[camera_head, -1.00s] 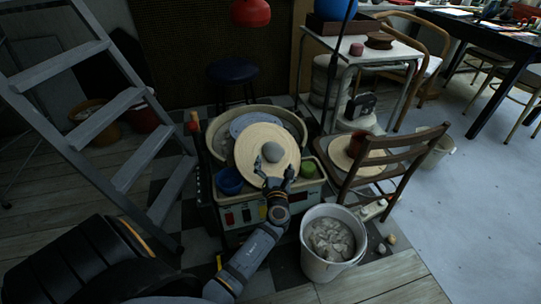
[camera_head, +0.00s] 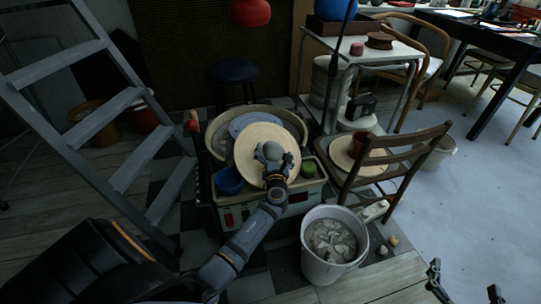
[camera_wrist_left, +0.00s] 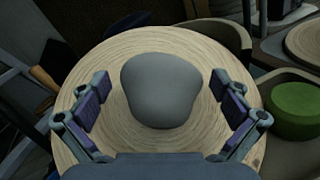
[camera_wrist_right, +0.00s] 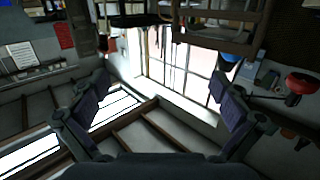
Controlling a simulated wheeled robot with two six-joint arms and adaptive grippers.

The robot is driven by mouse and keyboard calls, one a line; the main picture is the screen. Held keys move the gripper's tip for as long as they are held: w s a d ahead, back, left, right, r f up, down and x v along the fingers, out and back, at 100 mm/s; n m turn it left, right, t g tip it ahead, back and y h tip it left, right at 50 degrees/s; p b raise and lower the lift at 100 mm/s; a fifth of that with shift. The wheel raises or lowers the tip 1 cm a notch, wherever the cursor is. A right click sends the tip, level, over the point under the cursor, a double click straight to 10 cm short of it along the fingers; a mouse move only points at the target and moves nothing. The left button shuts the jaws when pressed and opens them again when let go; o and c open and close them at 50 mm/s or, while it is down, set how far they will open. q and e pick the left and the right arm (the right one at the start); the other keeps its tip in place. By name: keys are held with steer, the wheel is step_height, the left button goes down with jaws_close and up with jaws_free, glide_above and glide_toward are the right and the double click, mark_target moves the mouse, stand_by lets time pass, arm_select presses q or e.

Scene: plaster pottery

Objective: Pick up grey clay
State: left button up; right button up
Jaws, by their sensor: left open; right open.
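The grey clay (camera_wrist_left: 160,88) is a smooth rounded lump on a round wooden disc (camera_wrist_left: 88,70). In the head view the clay (camera_head: 273,150) is partly hidden by my left gripper (camera_head: 276,158), and the disc (camera_head: 250,143) leans over the pottery wheel. In the left wrist view my left gripper (camera_wrist_left: 165,103) is open, with one finger on each side of the clay and a gap on both sides. My right gripper (camera_head: 465,282) is open and empty at the bottom right of the head view, far from the clay.
A bucket of grey pieces (camera_head: 330,243) stands in front at the right. A wooden chair (camera_head: 391,158) is to the right and a grey ladder (camera_head: 96,122) to the left.

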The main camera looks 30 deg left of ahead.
arm_select(q)
steer(key=shift+w+a, duration=0.25)
steer(key=shift+w, duration=0.1)
steer(key=c, duration=1.7)
steer(key=shift+r, duration=0.25)
steer(key=shift+c, duration=0.4)
arm_select(e)
steer(key=shift+w+r+t, duration=0.2)
steer(key=shift+r+t, duration=0.3)
steer(key=shift+r, duration=0.65)
steer(key=shift+f, duration=0.1)
